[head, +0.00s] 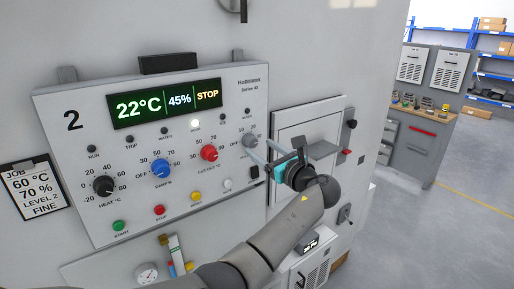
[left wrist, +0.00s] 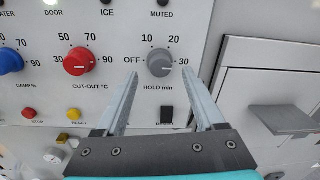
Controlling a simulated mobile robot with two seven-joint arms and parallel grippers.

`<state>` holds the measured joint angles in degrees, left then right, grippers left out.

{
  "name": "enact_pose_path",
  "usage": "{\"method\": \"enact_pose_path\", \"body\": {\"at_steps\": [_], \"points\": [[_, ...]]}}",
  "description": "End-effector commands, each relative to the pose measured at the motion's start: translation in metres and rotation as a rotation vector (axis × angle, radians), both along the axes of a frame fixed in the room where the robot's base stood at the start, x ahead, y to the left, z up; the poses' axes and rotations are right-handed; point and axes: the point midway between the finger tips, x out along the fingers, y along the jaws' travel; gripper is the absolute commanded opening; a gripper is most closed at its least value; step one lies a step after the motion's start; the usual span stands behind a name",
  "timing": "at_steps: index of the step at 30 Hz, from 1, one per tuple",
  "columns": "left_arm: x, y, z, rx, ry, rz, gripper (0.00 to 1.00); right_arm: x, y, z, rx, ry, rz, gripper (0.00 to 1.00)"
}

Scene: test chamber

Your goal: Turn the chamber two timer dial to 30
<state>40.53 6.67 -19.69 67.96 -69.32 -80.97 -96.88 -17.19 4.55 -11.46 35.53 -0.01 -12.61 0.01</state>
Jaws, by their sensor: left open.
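The grey HOLD min dial (head: 249,141) is at the right end of the dial row on the chamber 2 panel (head: 100,130). In the left wrist view the dial (left wrist: 160,62) has marks OFF, 10, 20 and 30 around it, and its pale pointer line appears to lie toward the right, near 30. My left gripper (head: 260,148) is open in front of the panel. In the left wrist view its two fingertips (left wrist: 160,75) are apart, one to each side of the dial and slightly below it. Contact with the dial cannot be told. My right gripper is not in view.
The red CUT-OUT dial (left wrist: 80,61) is close left of the grey dial. A black switch (left wrist: 167,114) sits below it. A door with a protruding grey handle (left wrist: 283,119) is at the right. The display (head: 167,102) reads 22°C, 45%, STOP. Open floor (head: 430,240) lies right.

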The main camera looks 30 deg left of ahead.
Motion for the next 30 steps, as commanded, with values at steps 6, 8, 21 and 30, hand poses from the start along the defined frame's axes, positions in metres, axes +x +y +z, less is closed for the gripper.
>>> {"method": "enact_pose_path", "body": {"at_steps": [6,8,21,30], "points": [[-0.023,-0.052,-0.003,-0.004,0.000,-0.005,0.71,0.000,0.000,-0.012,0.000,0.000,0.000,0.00],[-0.030,-0.063,-0.003,-0.004,0.000,-0.004,0.71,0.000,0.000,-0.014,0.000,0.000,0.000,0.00],[-0.050,-0.105,-0.001,0.000,0.001,0.000,0.71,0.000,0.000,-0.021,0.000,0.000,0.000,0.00],[-0.050,-0.105,0.000,0.000,0.001,0.000,0.71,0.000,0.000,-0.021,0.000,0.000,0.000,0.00]]}}
